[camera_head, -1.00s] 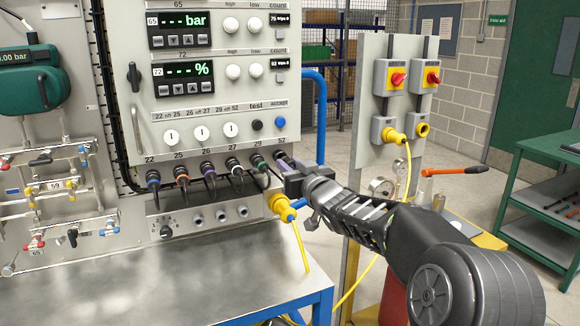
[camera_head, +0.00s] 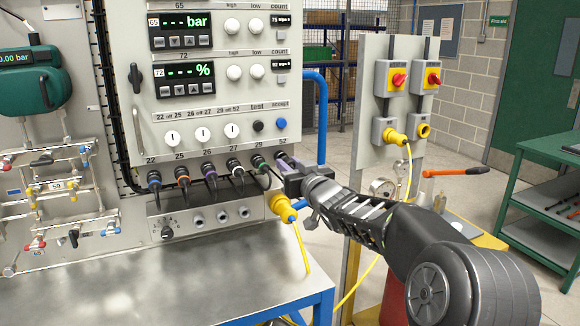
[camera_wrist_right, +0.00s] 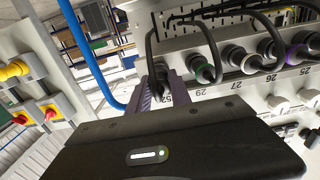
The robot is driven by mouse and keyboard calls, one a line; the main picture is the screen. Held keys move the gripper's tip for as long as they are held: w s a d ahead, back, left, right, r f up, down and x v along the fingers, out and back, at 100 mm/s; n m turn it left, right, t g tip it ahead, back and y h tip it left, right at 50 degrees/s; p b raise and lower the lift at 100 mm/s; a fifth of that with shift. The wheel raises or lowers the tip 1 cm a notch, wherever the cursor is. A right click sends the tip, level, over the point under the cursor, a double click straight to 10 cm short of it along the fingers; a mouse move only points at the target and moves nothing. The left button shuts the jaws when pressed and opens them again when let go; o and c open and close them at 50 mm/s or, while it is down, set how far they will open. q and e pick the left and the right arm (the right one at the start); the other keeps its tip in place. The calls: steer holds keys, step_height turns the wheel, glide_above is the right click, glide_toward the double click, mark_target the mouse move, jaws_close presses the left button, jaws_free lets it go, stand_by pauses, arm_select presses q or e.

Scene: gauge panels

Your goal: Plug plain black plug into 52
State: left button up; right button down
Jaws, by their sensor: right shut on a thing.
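My right gripper (camera_head: 284,164) is at the right end of the socket row, just under the label 52 (camera_head: 283,141) on the grey panel. In the right wrist view its two fingers (camera_wrist_right: 162,90) are closed around a black plug (camera_wrist_right: 160,74) with a black cable. The plug is in line with the 52 position, close against the panel. The fingers hide the socket, so I cannot tell how deep the plug sits. My left gripper is not in view.
Plugs with coloured rings fill the neighbouring sockets; the green-ringed plug (camera_wrist_right: 205,72) at 29 is closest. A yellow connector (camera_head: 284,205) hangs below my gripper, with a yellow cable. A blue pipe (camera_head: 321,110) is right of the panel. The metal bench (camera_head: 200,275) is clear.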

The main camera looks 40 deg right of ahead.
mark_target(293, 168)
steer(key=shift+w+d, duration=0.2)
steer(key=shift+w, duration=0.35)
stand_by(0.8)
steer(key=c, duration=1.1)
jaws_free()
steer(key=shift+s+a, duration=0.2)
steer(key=shift+s, duration=0.4)
steer(key=b+v, duration=0.1)
steer(key=v, duration=0.5)
steer(key=shift+s+a, duration=0.15)
steer(key=shift+s, duration=0.1)
